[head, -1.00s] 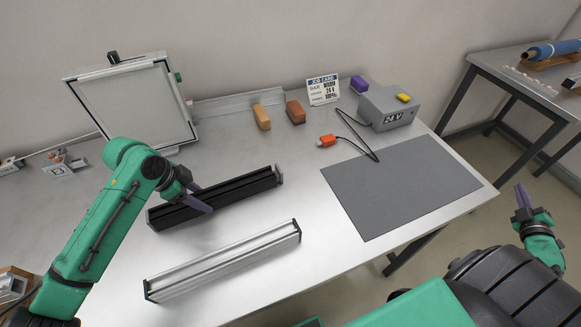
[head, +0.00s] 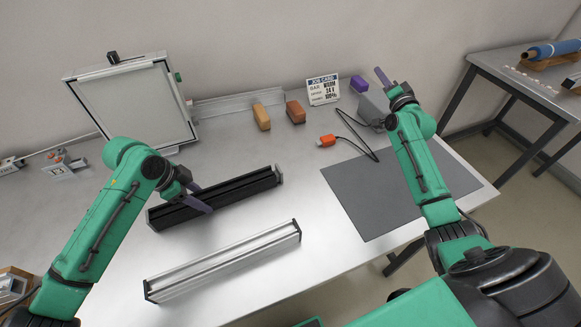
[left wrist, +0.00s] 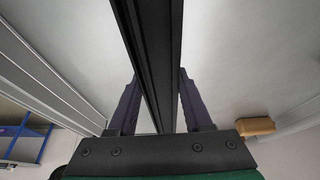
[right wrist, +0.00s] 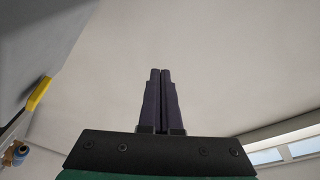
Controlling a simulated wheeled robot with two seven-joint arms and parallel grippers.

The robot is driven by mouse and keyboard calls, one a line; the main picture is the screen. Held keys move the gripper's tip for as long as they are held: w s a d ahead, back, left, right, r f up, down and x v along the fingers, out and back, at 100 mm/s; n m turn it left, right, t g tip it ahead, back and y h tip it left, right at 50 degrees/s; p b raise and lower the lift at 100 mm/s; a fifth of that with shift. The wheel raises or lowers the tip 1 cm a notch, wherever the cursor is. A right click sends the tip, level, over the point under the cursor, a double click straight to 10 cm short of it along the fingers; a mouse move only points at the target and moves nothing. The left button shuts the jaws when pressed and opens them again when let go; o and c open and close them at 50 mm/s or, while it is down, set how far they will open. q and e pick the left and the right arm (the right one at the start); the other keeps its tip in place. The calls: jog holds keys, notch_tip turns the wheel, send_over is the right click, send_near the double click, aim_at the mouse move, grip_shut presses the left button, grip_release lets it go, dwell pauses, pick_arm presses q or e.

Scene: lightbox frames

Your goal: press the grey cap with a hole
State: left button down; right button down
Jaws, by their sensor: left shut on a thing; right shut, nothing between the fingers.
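A black bar (head: 240,191) lies on the table, with a greyish end piece (head: 279,174) at its right end; I cannot make out a hole in it. My left gripper (head: 203,201) is shut on the black bar near its middle. The left wrist view shows the bar (left wrist: 150,50) between the two fingers. A silver bar (head: 225,262) with dark ends lies apart, nearer the front. My right gripper (head: 381,77) is shut and empty above the back right of the table, near the grey power box (head: 372,108). The right wrist view shows its closed fingers (right wrist: 160,75).
A grey mat (head: 365,200) is bare.

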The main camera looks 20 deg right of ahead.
aim_at(279, 173)
jog(key=w+a+r+n+g+y, duration=0.25)
jog(key=a+y, duration=0.35)
jog(key=a, duration=0.8)
pick_arm(q)
jog(key=shift+a, duration=0.1)
pick_arm(e)
jog(key=s+a+f+n+g+y, duration=0.1)
jog(key=s+a+f+n+g, duration=0.3)
jog(key=s, duration=0.4)
jog(key=s+a+f+n+g+y, duration=0.2)
jog(key=s+a+f+n+g, duration=0.3)
jog(key=s+a+n+g, duration=0.1)
jog(key=s+n+g, duration=0.1)
jog(key=s+g, duration=0.1)
jog(key=s, duration=0.1)
jog(key=shift+a, duration=0.25)
jog(key=x, duration=0.9)
jog(key=shift+s, duration=0.1)
jog(key=a, duration=0.3)
jog(key=shift+a+f, duration=0.4)
jog(key=shift+a, duration=0.4)
